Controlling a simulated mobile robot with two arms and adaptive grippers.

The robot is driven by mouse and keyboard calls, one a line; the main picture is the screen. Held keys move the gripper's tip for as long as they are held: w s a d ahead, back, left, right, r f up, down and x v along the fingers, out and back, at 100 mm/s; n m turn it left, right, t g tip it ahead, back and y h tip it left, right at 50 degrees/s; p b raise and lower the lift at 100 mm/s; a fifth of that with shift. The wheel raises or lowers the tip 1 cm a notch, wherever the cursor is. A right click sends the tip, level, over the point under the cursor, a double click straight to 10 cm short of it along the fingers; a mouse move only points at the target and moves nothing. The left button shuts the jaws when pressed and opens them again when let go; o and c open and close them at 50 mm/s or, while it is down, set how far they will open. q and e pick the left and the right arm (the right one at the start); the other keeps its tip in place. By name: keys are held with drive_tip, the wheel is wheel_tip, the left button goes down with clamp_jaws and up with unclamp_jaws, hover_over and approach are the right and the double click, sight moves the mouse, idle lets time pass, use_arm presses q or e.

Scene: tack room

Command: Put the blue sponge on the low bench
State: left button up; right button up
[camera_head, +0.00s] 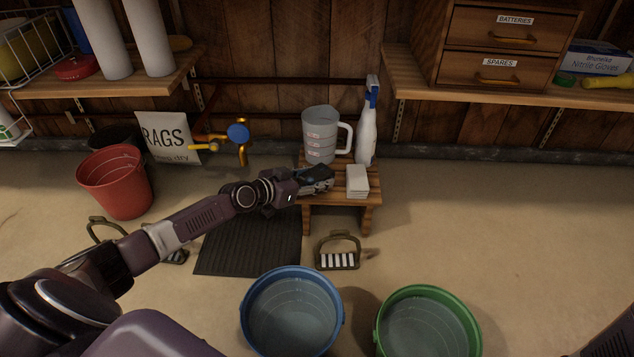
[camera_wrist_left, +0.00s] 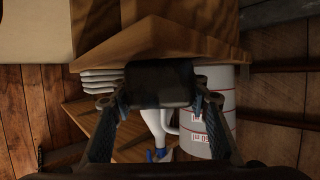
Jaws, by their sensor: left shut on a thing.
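The low bench (camera_head: 340,188) is a small slatted wooden bench by the back wall, also in the left wrist view (camera_wrist_left: 150,45). My left gripper (camera_head: 318,178) reaches over its left part. In the left wrist view its fingers (camera_wrist_left: 160,100) are shut on a dark block, which I take to be the blue sponge (camera_wrist_left: 160,82); its colour is hard to tell in shadow. The block is close to the bench, but I cannot tell whether it touches it. My right gripper is not in view.
On the bench stand a measuring jug (camera_head: 319,135), a spray bottle (camera_head: 367,130) and a stack of white cloths (camera_head: 357,181). On the floor in front are a stirrup (camera_head: 338,252), a blue bucket (camera_head: 292,315), a green bucket (camera_head: 428,325) and a black mat (camera_head: 245,250).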

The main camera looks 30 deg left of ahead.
use_arm(q)
drive_tip(key=shift+r, duration=0.1)
drive_tip(key=shift+f+b, duration=0.25)
drive_tip(key=shift+b, duration=0.05)
drive_tip(key=o, duration=0.8)
drive_tip(key=shift+r, duration=0.1)
drive_tip(key=shift+o, duration=0.2)
drive_tip(key=shift+r+p, duration=0.15)
drive_tip(key=shift+p, duration=0.15)
drive_tip(key=shift+s+r, duration=0.1)
drive_tip(key=p+v, duration=0.1)
drive_tip(key=v, duration=0.9)
drive_tip(key=shift+s+a+p, duration=0.15)
drive_tip(key=shift+p, duration=0.15)
drive_tip(key=shift+s+a+r, duration=0.15)
drive_tip(key=shift+s+r, duration=0.15)
drive_tip(key=shift+s, duration=0.35)
